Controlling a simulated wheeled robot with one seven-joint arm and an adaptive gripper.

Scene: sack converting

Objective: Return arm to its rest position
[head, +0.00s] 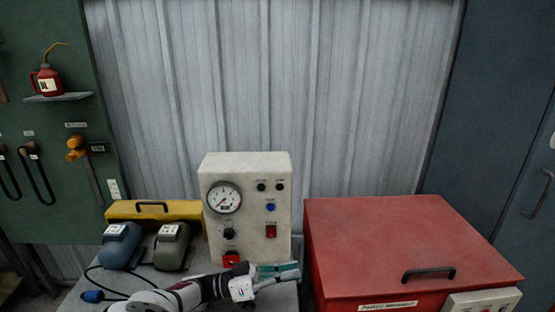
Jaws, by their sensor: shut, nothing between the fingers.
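My gripper (287,272) shows at the bottom middle of the head view, at the end of my white and dark arm. Its teal-tipped fingers point right and are shut, with nothing between them. It is in front of the lower right part of a cream control box (248,205). The box has a round gauge, several buttons, a black knob and red switches. I cannot tell whether the gripper touches the box or the bench top below.
A red lidded chest (400,235) with a black handle stands to the right. Two foot pedals (120,247) and a yellow case (155,212) sit left of the box. A blue plug (93,296) lies at the bench's left. A green tool board (50,190) hangs behind.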

